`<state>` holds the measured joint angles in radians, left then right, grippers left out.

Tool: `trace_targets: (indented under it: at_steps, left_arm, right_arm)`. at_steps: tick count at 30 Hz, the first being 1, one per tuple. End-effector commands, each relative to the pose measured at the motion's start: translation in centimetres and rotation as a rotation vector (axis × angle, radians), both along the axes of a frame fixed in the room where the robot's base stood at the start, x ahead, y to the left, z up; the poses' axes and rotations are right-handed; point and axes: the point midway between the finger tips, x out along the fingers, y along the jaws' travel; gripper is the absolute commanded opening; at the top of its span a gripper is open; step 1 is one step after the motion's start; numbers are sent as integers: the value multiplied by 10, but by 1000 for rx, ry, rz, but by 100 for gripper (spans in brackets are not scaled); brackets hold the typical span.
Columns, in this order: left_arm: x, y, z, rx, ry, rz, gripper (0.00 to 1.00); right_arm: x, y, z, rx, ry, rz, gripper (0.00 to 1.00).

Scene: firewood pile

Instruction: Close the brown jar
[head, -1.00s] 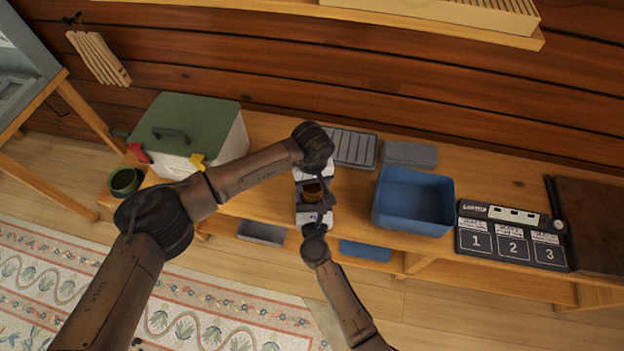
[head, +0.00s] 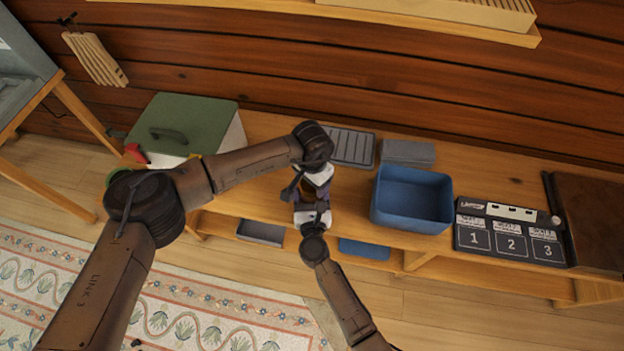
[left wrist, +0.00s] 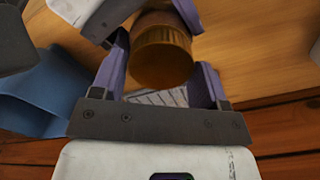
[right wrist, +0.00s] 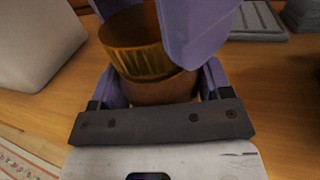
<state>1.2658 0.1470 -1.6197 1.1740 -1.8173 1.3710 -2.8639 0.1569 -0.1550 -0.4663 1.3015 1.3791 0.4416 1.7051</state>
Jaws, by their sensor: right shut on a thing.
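The brown jar (right wrist: 155,88) is held by my right gripper (right wrist: 160,82), whose purple fingers are on both sides of its body in the right wrist view. A ribbed golden-brown lid (right wrist: 137,45) is at the jar's top; I cannot tell if it is seated or turned tight. In the left wrist view, the lid (left wrist: 161,50) is between the spread fingers of my left gripper (left wrist: 160,75), with a small gap at its left side. In the head view, both grippers meet above the bench and mostly hide the jar.
A blue bin (head: 412,205) stands right of the grippers on the wooden bench (head: 497,184). A grey ridged tray (head: 350,148) and a grey block (head: 408,152) lie behind. A green-lidded cooler (head: 180,125) is at left, and a numbered black board (head: 510,238) at right.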

Motion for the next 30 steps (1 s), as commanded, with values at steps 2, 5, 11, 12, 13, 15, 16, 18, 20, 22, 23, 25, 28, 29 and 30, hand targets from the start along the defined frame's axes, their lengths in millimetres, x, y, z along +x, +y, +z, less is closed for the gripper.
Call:
trace_targets:
  at_steps: [2, 5, 11, 12, 13, 15, 16, 18, 20, 22, 23, 25, 28, 29, 30]
  left_arm:
    - [0, 0, 0, 0, 0, 1, 76]
    - [0, 0, 0, 0, 0, 1, 85]
    - [0, 0, -1, 0, 0, 2, 87]
    - [0, 0, 0, 0, 0, 2, 87]
    - [0, 0, 0, 0, 0, 2, 87]
    - [0, 0, 2, -1, -1, 2, 87]
    - [0, 0, 4, -1, -1, 2, 87]
    - [0, 0, 9, -1, -1, 2, 87]
    - [0, 0, 14, -1, -1, 3, 87]
    - [1, 1, 23, -1, -2, 3, 87]
    - [1, 0, 27, -1, -2, 2, 87]
    - [1, 0, 35, -1, -2, 2, 87]
    - [0, 0, 43, -1, -1, 2, 87]
    - [0, 0, 44, 0, 0, 2, 87]
    - [0, 0, 45, -1, 1, 2, 87]
  right_arm:
    - [0, -1, -1, -1, 2, -1, 5]
    - [0, -1, -1, -2, 2, -1, 5]
    - [0, -1, -1, -2, 2, -1, 5]
    - [0, -1, -1, -2, 2, -1, 5]
    - [0, -1, -1, -2, 2, -1, 5]
    - [0, -1, -1, -2, 2, -1, 5]
    - [0, -1, -1, -2, 2, -1, 5]
    - [0, -1, -1, -2, 2, -1, 5]
    - [0, -1, -1, -2, 2, -1, 5]
    - [0, -1, -1, -2, 2, -1, 5]
    - [0, -1, -1, -2, 2, -1, 5]
    - [0, -1, -1, -2, 2, -1, 5]
    - [0, -1, -1, -2, 2, -1, 5]
    - [0, -1, -1, -2, 2, -1, 5]
    - [0, -1, -1, -2, 2, -1, 5]
